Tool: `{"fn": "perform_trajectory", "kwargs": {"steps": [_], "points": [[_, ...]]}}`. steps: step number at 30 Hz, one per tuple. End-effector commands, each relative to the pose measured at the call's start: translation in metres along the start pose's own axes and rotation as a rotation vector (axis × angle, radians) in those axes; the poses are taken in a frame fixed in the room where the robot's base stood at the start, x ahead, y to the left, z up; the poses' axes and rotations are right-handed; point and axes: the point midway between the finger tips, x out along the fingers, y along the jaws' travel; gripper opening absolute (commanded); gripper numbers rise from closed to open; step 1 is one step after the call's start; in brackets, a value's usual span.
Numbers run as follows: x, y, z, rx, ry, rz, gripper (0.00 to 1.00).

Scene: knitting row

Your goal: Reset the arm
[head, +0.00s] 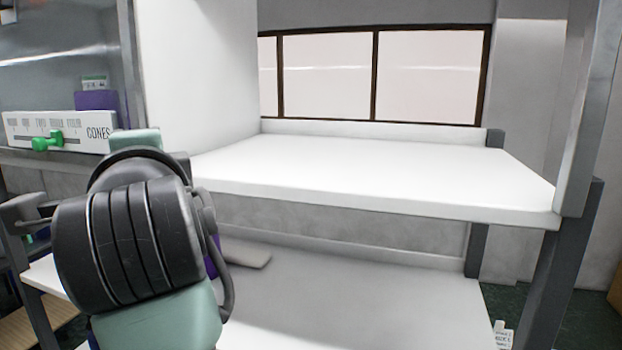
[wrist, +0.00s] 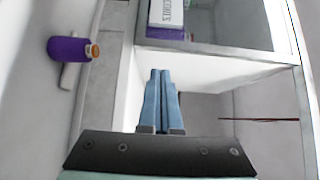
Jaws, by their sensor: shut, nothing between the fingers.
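My gripper (wrist: 160,74) shows in the wrist view with its two blue fingers together, shut and empty. It points toward the shelving and touches nothing that I can see. In the head view my arm fills the lower left and hides the gripper.
A white upper shelf (head: 370,180) is bare, above a lower white surface (head: 350,310). A grey post (head: 560,250) stands right.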

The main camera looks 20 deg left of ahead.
Motion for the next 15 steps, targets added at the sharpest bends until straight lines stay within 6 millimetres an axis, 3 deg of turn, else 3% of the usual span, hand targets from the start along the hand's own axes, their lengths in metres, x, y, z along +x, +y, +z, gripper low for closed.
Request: {"fn": "perform_trajectory", "kwargs": {"steps": [4, 8, 11, 15], "points": [[-0.001, 0.002, -0.003, -0.010, 0.006, -0.006, 0.00], [-0.019, 0.004, -0.032, -0.173, 0.087, -0.089, 0.00], [-0.046, 0.004, -0.066, -0.390, 0.211, -0.175, 0.00], [-0.100, 0.002, -0.112, -0.747, 0.449, -0.250, 0.00]]}}
